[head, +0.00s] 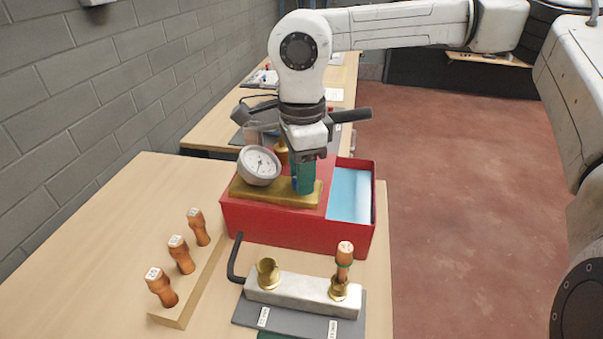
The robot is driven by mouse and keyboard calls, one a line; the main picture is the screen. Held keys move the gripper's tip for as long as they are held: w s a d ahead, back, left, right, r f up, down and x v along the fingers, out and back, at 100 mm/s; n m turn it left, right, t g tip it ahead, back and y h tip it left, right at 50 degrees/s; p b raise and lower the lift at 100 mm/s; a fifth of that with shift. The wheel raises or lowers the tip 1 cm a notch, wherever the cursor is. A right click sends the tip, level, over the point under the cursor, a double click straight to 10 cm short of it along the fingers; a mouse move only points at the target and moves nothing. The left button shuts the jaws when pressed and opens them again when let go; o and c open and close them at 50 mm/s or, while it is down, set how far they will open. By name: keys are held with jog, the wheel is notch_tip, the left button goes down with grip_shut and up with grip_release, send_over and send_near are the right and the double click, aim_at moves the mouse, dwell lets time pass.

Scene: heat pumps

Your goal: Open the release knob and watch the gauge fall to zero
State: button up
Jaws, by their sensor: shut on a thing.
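The gauge (259,166), a round white dial in a grey rim, is tilted on a brass block (275,194) on top of a red box (290,232). Its needle shows as a thin dark line, too small to read. A green upright piece (304,181), which looks like the release knob, stands at the block's right part. My gripper (303,160) points down from above and is shut on this green piece. The fingertips are partly hidden, and I cannot tell how far the knob is turned.
A blue-lined compartment (349,194) is at the box's right. In front, a pale block with brass cups (267,270) holds one wooden-handled piece (344,260), beside a black bent handle (234,262). Several wooden handles (181,254) stand in a rack at left. The table's left side (100,240) is clear.

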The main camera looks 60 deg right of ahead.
dwell(0.4)
jog(key=o, duration=0.8)
jog(key=shift+c, duration=0.2)
notch_tip(320, 180, up, 11)
jog(key=shift+f, duration=0.1)
dwell(0.5)
